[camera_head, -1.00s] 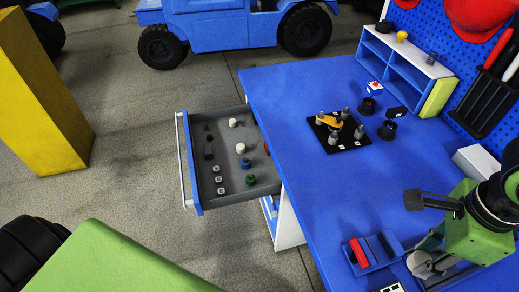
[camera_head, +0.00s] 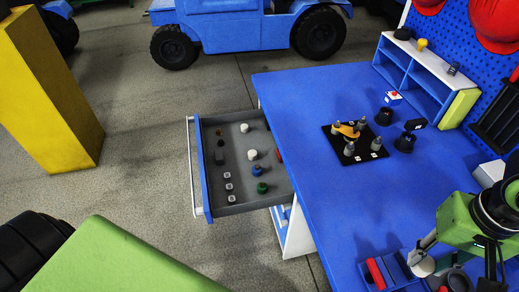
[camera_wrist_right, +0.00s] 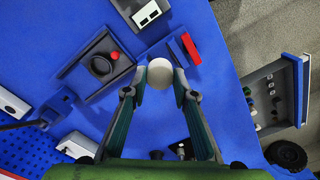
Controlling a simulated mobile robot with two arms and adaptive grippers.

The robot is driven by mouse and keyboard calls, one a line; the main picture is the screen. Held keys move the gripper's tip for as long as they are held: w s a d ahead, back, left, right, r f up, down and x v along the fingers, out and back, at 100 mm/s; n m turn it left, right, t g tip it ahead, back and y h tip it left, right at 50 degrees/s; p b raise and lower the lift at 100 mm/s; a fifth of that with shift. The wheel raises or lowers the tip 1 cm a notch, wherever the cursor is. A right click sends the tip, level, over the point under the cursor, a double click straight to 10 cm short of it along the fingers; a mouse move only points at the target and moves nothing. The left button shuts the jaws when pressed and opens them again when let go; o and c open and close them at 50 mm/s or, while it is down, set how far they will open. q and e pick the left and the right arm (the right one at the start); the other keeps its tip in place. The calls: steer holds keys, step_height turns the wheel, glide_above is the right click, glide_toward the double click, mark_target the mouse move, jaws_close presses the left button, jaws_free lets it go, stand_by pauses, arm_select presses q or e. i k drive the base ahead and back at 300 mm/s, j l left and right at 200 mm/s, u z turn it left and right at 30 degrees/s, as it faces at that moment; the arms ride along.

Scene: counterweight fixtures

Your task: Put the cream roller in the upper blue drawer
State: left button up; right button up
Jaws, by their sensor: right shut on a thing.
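The cream roller (camera_head: 422,265) is a pale round piece at the lower right of the head view, between the fingertips of my right gripper (camera_head: 424,258). In the right wrist view the roller (camera_wrist_right: 160,73) sits between the two fingertips (camera_wrist_right: 162,82), which are shut on it, over the blue tabletop. The upper blue drawer (camera_head: 204,170) is pulled out at the left side of the bench. It also shows at the right of the right wrist view (camera_wrist_right: 297,92). My left gripper is not in view.
The drawer holds white pieces (camera_head: 252,155), a blue piece (camera_head: 256,170), a green piece (camera_head: 262,188) and small cubes; room remains between them. A black plate with pegs (camera_head: 355,150) stands mid-bench. A blue holder with a red block (camera_head: 375,273) is beside the right gripper.

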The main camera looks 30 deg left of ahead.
mark_target(249, 144)
steer(key=i+j+u, duration=0.3)
steer(key=i+j, duration=0.4)
steer(key=j, duration=0.15)
steer(key=i+j+u, duration=0.35)
steer(key=i+j, duration=0.35)
steer(key=i, duration=0.1)
